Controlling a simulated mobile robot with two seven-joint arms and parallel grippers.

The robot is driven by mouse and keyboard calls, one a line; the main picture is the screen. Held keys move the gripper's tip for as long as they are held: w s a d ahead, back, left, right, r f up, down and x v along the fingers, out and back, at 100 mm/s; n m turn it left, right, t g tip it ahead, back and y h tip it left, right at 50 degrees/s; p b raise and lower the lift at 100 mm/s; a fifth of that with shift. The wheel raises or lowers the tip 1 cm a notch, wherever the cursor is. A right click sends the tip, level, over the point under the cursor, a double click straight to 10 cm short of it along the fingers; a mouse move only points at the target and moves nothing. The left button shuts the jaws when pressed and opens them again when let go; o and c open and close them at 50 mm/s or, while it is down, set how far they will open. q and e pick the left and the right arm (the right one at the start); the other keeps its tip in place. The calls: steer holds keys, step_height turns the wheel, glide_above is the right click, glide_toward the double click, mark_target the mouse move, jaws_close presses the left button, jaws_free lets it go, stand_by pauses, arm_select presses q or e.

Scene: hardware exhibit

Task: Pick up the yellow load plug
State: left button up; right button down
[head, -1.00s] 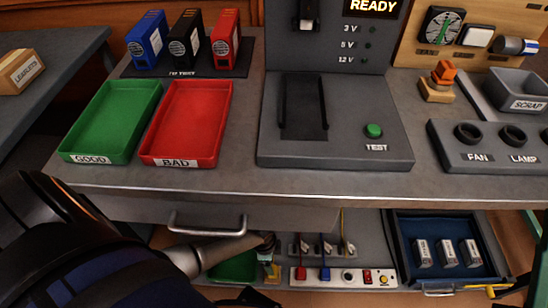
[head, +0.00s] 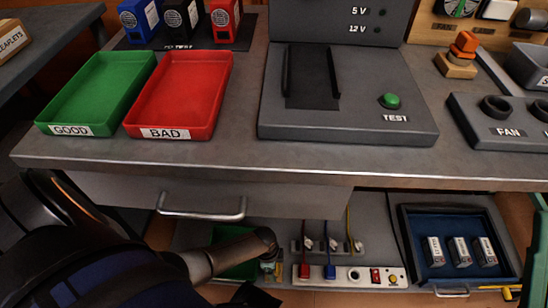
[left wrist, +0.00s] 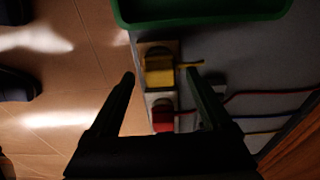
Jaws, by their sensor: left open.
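The yellow load plug (left wrist: 159,72) is a small yellow block seated on a pale base in the left wrist view. In the head view a small yellowish part (head: 268,267) shows at the left end of the white socket strip, mostly hidden by my arm. My left gripper (left wrist: 159,77) is open and empty. Its two dark fingertips stand on either side of the yellow plug in the left wrist view; I cannot tell how far above it they are. In the head view my left arm reaches below the bench and its fingers are hard to make out. My right gripper is not in view.
A red plug (left wrist: 162,117) sits beside the yellow one. The white socket strip (head: 340,275) also carries a blue plug (head: 330,271). A green bin (left wrist: 200,12) lies close by. The drawer handle (head: 203,213) and bench edge overhang. A blue tray (head: 418,270) stands at right.

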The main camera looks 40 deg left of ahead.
arm_select(q)
steer(key=shift+r, duration=0.1)
jaws_close()
stand_by(0.5)
